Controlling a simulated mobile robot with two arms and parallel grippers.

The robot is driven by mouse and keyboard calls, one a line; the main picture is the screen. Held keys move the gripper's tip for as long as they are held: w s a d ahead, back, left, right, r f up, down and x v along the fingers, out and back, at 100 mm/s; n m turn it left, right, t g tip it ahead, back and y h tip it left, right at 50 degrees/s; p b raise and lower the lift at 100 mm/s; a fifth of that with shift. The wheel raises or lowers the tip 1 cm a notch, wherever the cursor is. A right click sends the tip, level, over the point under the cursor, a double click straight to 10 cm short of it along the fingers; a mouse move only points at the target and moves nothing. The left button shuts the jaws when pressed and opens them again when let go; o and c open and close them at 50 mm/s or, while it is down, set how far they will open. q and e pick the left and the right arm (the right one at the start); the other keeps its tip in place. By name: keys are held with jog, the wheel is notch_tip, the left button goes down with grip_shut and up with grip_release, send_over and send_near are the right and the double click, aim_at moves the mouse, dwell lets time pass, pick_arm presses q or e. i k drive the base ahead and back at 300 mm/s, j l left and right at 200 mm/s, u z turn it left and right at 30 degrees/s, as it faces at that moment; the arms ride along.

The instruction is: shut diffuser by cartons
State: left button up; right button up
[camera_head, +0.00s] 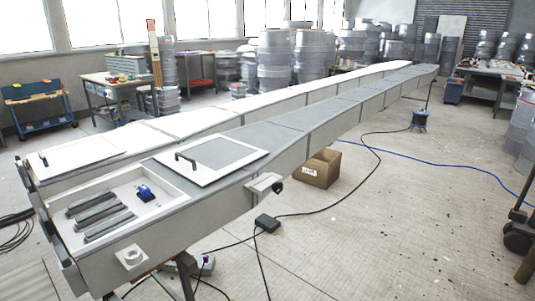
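Two long grey mould-like bodies run side by side into the distance. The near one has an open recess (160,178) in its top at the front end, holding several grey bars (93,203) and a small blue part (146,193). A flat pale panel (230,152) with a black handle lies on top just behind the recess, leaving it uncovered. The far body has a similar handled panel (80,155) lying flat at its front end. A brown carton (316,170) stands on the floor beside the near body. Nothing is labelled diffuser that I can read. Neither gripper is in view.
A black box (267,223) and cables lie on the floor by the near body. A blue hose (460,164) crosses the floor at right. A workbench (115,85) and blue cart (38,100) stand back left. The floor at front right is mostly clear.

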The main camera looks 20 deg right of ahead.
aim_at(204, 162)
jog(key=z, duration=0.15)
jog(key=i+l+u, duration=0.1)
jog(key=i+l, duration=0.8)
jog(key=l, duration=0.1)
